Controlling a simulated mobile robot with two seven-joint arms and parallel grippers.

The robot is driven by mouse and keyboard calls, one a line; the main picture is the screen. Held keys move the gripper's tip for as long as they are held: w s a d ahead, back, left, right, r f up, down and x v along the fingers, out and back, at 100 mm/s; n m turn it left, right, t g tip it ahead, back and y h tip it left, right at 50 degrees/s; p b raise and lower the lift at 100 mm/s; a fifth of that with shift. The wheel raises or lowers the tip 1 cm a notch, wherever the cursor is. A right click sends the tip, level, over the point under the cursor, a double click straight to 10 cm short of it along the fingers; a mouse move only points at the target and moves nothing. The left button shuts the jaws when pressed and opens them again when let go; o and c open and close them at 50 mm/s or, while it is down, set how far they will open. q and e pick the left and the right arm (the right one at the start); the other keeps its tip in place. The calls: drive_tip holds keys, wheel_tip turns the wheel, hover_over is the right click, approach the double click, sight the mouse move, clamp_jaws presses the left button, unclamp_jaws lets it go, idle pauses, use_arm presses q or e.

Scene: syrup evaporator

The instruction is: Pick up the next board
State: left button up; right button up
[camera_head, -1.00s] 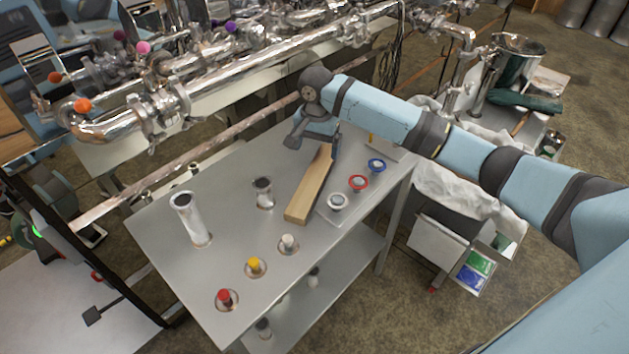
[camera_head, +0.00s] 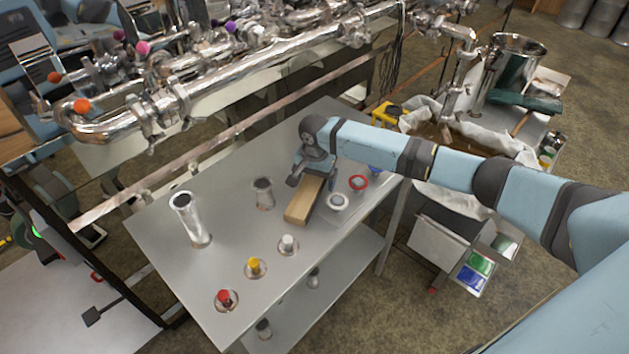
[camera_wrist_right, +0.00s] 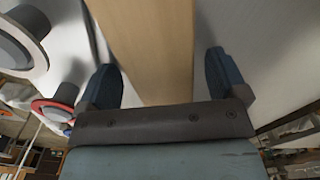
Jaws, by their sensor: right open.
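A pale wooden board (camera_head: 300,207) lies on the steel table (camera_head: 215,268), its near end clear and its far part hidden under my right gripper. My right gripper (camera_head: 312,184) is over the board from above. In the right wrist view the board (camera_wrist_right: 150,45) runs between the two dark fingers of the right gripper (camera_wrist_right: 162,85). The fingers are open, one on each side, with a gap showing at both sides. My left gripper is not in view.
White-, red- and blue-rimmed round pieces stand right of the board, including a red-rimmed one (camera_head: 358,183). Red (camera_head: 226,299), yellow (camera_head: 254,266) and white knobs sit in front. Shiny pipes (camera_head: 230,75) run behind the table.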

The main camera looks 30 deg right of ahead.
drive_tip(key=c, duration=1.2)
drive_tip(key=shift+o, duration=0.2)
drive_tip(key=shift+r, duration=0.15)
